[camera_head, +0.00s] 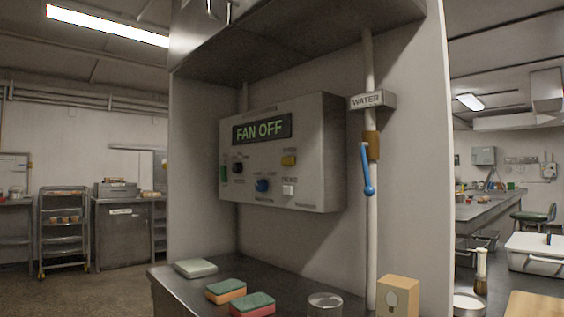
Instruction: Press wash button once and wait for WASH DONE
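A grey control box (312,188) is mounted on the wall panel in the middle of the head view. Its display (262,129) reads "FAN OFF" in green letters. Below it are a green control (224,173), a dark knob (238,167), a blue knob (262,185), a yellow button (289,160) and a white button (288,190). The small labels are too blurred to tell which one is the wash button. Neither of my grippers shows in this view.
A pipe with a blue lever (367,170) and a "WATER" sign (367,100) runs right of the box. The metal counter (270,281) below holds sponges (252,304), a round tin (325,303) and a small box (398,295). A hood (300,35) overhangs the box.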

